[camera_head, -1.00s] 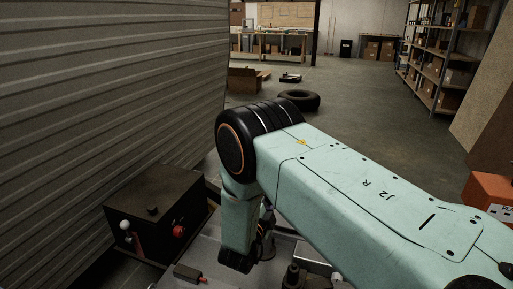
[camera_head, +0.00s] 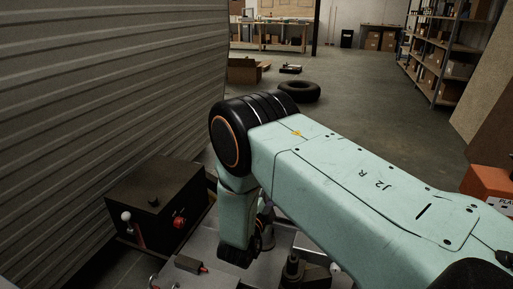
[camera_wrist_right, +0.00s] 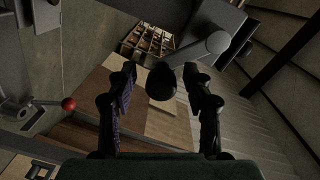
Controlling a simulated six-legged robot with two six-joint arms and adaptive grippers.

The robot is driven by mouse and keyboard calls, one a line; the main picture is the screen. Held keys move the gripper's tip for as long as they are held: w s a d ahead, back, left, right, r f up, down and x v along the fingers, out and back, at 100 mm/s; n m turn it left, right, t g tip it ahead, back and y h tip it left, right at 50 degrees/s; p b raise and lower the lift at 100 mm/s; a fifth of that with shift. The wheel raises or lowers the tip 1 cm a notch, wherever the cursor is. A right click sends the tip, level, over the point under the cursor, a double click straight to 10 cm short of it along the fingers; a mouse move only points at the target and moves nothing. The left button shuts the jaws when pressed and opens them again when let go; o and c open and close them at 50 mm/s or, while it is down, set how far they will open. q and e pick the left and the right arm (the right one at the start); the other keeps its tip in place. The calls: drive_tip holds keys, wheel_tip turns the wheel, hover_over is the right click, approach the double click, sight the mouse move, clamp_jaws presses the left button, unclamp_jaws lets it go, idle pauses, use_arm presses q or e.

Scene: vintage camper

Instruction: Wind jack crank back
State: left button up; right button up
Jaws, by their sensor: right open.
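In the right wrist view, a black egg-shaped knob (camera_wrist_right: 161,83) sits on a pale grey arm (camera_wrist_right: 195,50) that runs up to the right; it looks like the jack crank. My right gripper (camera_wrist_right: 160,80) is open, one dark finger on each side of the knob. Gaps show between the knob and both fingers, so they do not grip it. In the head view, my mint-green right arm hides the crank and most of the gripper area. My left gripper is in neither view.
A black box (camera_head: 150,205) with a red knob (camera_head: 179,223) and a white-tipped lever (camera_head: 126,216) stands beside the corrugated camper wall (camera_head: 110,90). In the wrist view, a red ball lever (camera_wrist_right: 69,104) is at left. A tyre (camera_head: 298,91) lies on open floor behind.

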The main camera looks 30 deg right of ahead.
drive_tip(key=shift+p+v, duration=0.65)
drive_tip(key=shift+v, duration=1.3)
drive_tip(key=shift+d, duration=0.1)
wheel_tip(320, 180, up, 10)
drive_tip(key=shift+s, duration=0.1)
drive_tip(key=s+a+f+n+g+y, duration=0.25)
drive_tip(key=s+f+n+y, duration=0.3)
drive_tip(key=f+n, duration=0.35)
drive_tip(key=s+a+f+n+g+y, duration=0.1)
drive_tip(key=s+a+f+n+y, duration=0.4)
drive_tip(key=f+n, duration=0.45)
drive_tip(key=s+a+f+n+g+y, duration=0.1)
drive_tip(key=s+f+n+g, duration=0.1)
drive_tip(key=s, duration=1.1)
drive_tip(key=s+a+f+n+g+y, duration=0.1)
drive_tip(key=s+f+g, duration=0.4)
drive_tip(key=s, duration=0.8)
drive_tip(key=shift+a+n+g+y, duration=0.35)
drive_tip(key=shift+n+y, duration=0.2)
drive_tip(key=shift+n, duration=0.3)
